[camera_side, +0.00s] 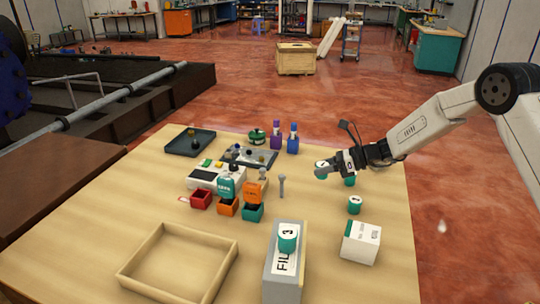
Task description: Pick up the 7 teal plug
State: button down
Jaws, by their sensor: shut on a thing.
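My gripper (330,168) is over the right part of the table, pointing left, and is shut on a small teal plug (321,163) with a pale top. The fingers hide part of this plug, and its number is too small to read. A second teal plug (350,181) is just below and right of the gripper, partly hidden by it. A third teal plug (354,204) stands upright farther forward. Another teal plug marked 3 (287,237) sits on the grey-and-white box (284,270) at the front.
A white carton (361,243) stands front right. An empty wooden tray (178,262) lies front left. The right front tabletop is partly clear.

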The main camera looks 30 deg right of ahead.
jog(key=s+r, duration=0.6)
jog(key=s, duration=0.5)
jog(key=shift+d+r, duration=0.2)
jog(key=shift+r, duration=0.05)
dwell(0.3)
